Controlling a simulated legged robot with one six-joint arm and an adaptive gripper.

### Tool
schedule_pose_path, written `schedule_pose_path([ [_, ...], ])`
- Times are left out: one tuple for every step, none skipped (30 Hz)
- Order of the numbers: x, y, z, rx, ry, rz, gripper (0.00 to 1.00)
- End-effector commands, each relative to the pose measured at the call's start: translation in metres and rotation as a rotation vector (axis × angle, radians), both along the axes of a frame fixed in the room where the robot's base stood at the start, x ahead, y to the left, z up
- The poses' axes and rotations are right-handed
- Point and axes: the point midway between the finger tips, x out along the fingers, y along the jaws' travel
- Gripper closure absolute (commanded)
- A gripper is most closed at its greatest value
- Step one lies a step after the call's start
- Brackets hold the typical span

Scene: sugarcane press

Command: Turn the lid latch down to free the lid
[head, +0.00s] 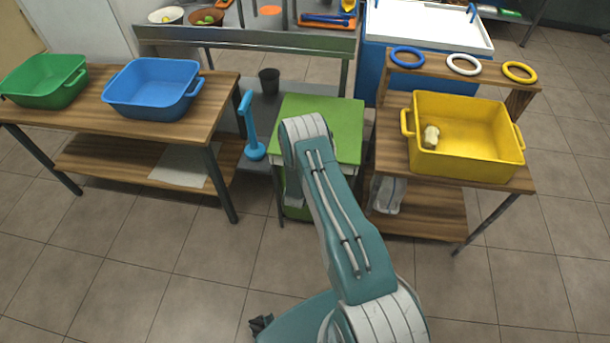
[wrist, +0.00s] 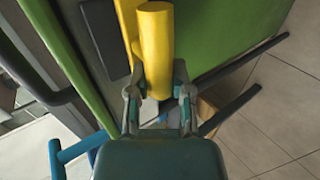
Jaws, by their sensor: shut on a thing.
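The lid latch shows in the wrist view as a thick yellow handle (wrist: 158,45), standing out in front of the green press. My gripper (wrist: 158,92) is shut on the lower end of this yellow handle, with one finger on each side. In the head view my arm reaches to the front of the press, whose green lid (head: 335,115) faces up and looks closed. The gripper and the latch are hidden behind my arm there.
A blue lever (head: 251,130) stands left of the press. A table with a green tub (head: 45,82) and a blue tub (head: 150,90) is at left. A yellow tub (head: 465,160) holding a pale piece stands on the right table. Tiled floor in front is clear.

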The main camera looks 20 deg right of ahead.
Motion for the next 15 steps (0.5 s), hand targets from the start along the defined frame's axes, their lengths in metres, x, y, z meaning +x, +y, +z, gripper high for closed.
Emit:
schedule_pose_path([
  [-0.0002,0.0032,-0.0017,0.001,0.005,0.008,1.0],
  [-0.0003,0.0032,-0.0018,0.001,0.005,0.008,1.0],
  [-0.0004,0.0031,-0.0019,0.002,0.005,0.008,1.0],
  [-0.0005,0.0032,-0.0019,0.002,0.006,0.008,1.0],
  [-0.0005,0.0032,-0.0019,0.003,0.006,0.008,0.63],
  [-0.0007,0.0031,-0.002,0.003,0.006,0.008,0.45],
  [-0.0007,0.003,-0.0019,0.002,0.006,0.007,0.37],
  [-0.0008,0.0027,-0.0017,0.002,0.005,0.006,0.37],
  [-0.0008,0.0023,-0.0014,0.002,0.005,0.005,0.37],
  [-0.0009,0.0022,-0.0012,0.002,0.004,0.005,0.37],
  [-0.001,0.0019,-0.001,0.002,0.004,0.004,0.37],
  [-0.001,0.0016,-0.0009,0.002,0.003,0.004,0.37],
  [-0.001,0.0015,-0.0008,0.002,0.003,0.004,0.37],
  [-0.0011,0.0013,-0.0007,0.002,0.003,0.004,0.37],
  [-0.0011,0.0012,-0.0006,0.002,0.002,0.002,0.37],
])
